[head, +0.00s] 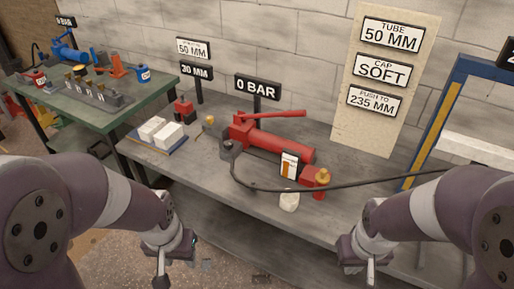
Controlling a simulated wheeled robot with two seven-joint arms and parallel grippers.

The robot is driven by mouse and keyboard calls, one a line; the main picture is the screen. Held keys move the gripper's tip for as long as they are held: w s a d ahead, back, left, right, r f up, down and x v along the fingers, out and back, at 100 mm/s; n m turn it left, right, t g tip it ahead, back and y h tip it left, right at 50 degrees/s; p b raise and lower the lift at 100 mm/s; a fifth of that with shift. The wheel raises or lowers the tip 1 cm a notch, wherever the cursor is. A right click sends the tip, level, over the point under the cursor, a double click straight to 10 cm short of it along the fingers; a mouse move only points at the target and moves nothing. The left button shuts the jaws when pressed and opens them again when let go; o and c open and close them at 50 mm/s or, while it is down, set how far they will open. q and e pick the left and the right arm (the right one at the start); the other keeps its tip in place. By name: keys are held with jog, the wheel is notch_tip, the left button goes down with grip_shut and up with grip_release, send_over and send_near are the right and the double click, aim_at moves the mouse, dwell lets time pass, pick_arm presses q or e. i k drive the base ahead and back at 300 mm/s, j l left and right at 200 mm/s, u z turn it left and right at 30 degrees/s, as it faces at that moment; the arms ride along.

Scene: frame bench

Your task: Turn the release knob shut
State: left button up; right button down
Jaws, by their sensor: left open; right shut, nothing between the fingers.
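A red hand pump (280,145) lies on the grey bench, with its red lever (275,115) along the top. A brass knob (323,176) sits on a red fitting at the pump's right end. A smaller brass piece (209,121) stands left of the pump. I cannot tell for certain which part is the release knob. My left gripper (161,272) is open and empty, in front of the bench at lower left. My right gripper (370,272) is shut and empty, in front of the bench at lower right. Both are apart from the pump.
A black hose (390,179) runs from the pump across the bench to the right. A 0 BAR sign (257,88) stands behind the pump. White blocks (160,132) lie on a tray at left. A blue and yellow frame (436,125) stands at right.

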aim_at(228, 145)
jog(key=i+j+z, duration=0.35)
jog(key=i+j, duration=0.25)
jog(key=i+j+z, duration=0.2)
jog(key=j, duration=0.3)
jog(key=i+j+z, duration=0.15)
jog(key=j, duration=0.3)
jog(key=i+z, duration=0.1)
jog(key=z, duration=0.5)
